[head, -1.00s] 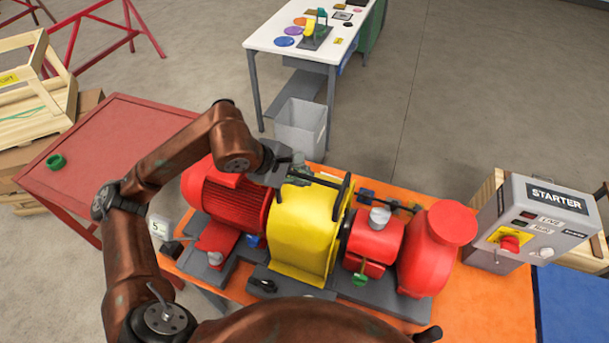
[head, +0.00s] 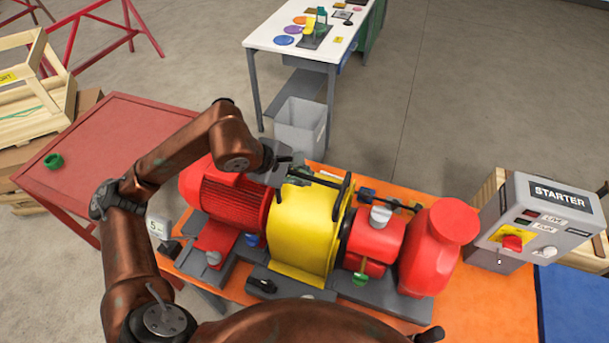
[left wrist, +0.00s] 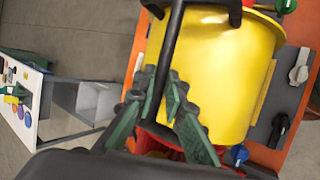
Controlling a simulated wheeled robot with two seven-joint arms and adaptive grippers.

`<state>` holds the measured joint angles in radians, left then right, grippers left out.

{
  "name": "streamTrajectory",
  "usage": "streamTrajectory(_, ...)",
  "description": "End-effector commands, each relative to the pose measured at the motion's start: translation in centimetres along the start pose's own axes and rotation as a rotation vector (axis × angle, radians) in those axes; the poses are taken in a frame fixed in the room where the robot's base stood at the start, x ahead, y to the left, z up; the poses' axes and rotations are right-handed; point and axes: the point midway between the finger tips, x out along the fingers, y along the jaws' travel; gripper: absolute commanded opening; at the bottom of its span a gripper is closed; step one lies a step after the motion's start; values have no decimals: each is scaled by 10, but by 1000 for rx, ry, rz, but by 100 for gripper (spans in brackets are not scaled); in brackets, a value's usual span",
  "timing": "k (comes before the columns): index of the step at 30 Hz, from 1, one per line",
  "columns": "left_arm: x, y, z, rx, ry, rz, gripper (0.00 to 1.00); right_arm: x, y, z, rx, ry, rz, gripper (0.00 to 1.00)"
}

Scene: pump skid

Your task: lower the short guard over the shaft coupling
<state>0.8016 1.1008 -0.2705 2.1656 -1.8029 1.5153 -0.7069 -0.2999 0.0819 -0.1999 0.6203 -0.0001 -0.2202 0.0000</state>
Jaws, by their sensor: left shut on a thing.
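The short guard (head: 305,228) is a yellow arched cover with a black bar handle on top. It stands upright between the red motor (head: 222,200) and the red pump (head: 437,248), over the line of the shaft. The shaft coupling is hidden by the guard. My left gripper (head: 288,166) is at the far left end of the handle. In the left wrist view the green-padded fingers (left wrist: 172,105) are shut on the black handle, above the yellow guard (left wrist: 215,75). Whether the guard's lower flange touches the base plate, I cannot tell.
A grey starter box (head: 535,222) stands to the right on the orange bench (head: 490,305). A red table (head: 95,150) is at left, a white table (head: 300,45) at the back. A grey bin (head: 300,125) stands behind the skid.

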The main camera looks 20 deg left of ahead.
Motion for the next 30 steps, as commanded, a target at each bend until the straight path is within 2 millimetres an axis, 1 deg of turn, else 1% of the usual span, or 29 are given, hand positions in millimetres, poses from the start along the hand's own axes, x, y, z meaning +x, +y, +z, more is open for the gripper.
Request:
streamTrajectory(6, -2, 2, 1, 0, -3, 7, 0, 0, -2, 0, 1, 0, -2, 45)
streamTrajectory(7, -2, 2, 1, 0, -3, 7, 13, 0, -2, 0, 1, 1, -2, 45)
streamTrajectory(15, -1, 1, 0, 0, -1, 3, 31, 0, -4, -1, 2, 1, -4, 45)
streamTrajectory(21, 1, -2, -1, 0, 2, -5, 31, 0, -4, -1, 1, 1, -4, 45)
streamTrajectory(24, -1, -1, -1, 0, 2, -3, 31, 0, 0, 0, 0, 0, 0, 45)
streamTrajectory(26, -5, 0, -1, 0, 3, -1, 31, 0, 0, 0, 0, 0, 0, 45)
streamTrajectory(29, -18, 1, -1, 0, 3, 1, 31, 0, -1, 0, 0, 0, -1, 45)
streamTrajectory(30, -25, 1, -1, 1, 4, 2, 31, 0, -1, 0, 0, 0, -1, 45)
